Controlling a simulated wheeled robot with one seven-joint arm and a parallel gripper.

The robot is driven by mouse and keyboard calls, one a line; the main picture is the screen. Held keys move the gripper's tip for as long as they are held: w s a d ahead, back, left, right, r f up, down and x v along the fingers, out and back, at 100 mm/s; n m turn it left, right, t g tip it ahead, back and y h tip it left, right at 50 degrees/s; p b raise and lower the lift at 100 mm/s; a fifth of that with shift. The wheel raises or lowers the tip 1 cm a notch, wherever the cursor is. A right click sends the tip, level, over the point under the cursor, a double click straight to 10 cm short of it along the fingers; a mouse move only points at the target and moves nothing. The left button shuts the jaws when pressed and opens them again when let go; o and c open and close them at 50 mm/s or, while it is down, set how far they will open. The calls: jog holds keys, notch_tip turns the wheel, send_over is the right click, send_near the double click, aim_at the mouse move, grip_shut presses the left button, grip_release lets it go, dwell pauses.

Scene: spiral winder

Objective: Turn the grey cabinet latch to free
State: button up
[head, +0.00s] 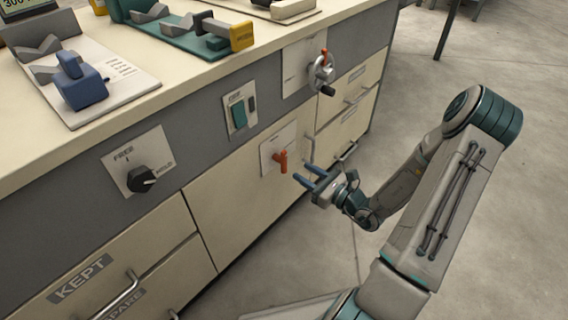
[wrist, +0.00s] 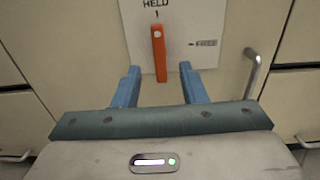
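The latch is an orange-red lever (head: 281,162) on a white plate (head: 267,152) on the front of the cabinet. In the wrist view the lever (wrist: 159,55) stands vertical, with its white dot at the top under the mark HELD. The word FREE is on the plate (wrist: 203,18) to the right of the lever. My gripper (head: 303,171) is open and empty, its two blue fingers pointing at the plate. In the wrist view the lever appears between the fingertips. In the head view the fingers look short of it and apart from it.
A black knob (head: 141,179) on a plate marked FREE sits to the left. A green switch (head: 239,114) and a crank wheel (head: 322,72) are above the latch. A drawer handle (wrist: 253,76) stands out right of the plate. Open floor lies to the right.

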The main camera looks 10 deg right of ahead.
aim_at(286, 161)
jog(key=b+x, duration=0.2)
jog(key=x, duration=0.6)
jog(key=shift+w+a, duration=0.25)
jog(key=shift+w, duration=0.05)
grip_shut()
